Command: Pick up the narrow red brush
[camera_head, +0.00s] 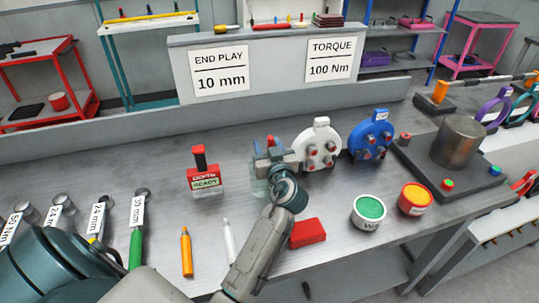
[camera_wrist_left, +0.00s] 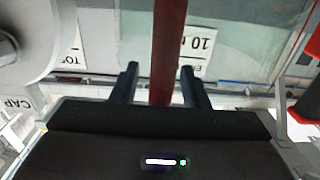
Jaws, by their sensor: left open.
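The narrow red brush (camera_wrist_left: 166,45) shows in the left wrist view as a red shaft running up between the two dark fingers of my left gripper (camera_wrist_left: 160,85). The fingers are apart, with a visible gap on each side of the shaft. In the head view only a small red tip (camera_head: 270,141) shows above my left gripper (camera_head: 268,158), probably the brush. A clear glass jar (camera_head: 259,187) stands just below the gripper; the gripper and wrist hide much of it and the brush's lower part. My right gripper is not in view.
A white disc (camera_head: 319,148) and a blue disc (camera_head: 372,136) stand close right of the gripper. A red-and-black depth gauge (camera_head: 204,175) stands left. A red block (camera_head: 307,233), green-topped tin (camera_head: 368,212) and red tin (camera_head: 415,198) are at front right.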

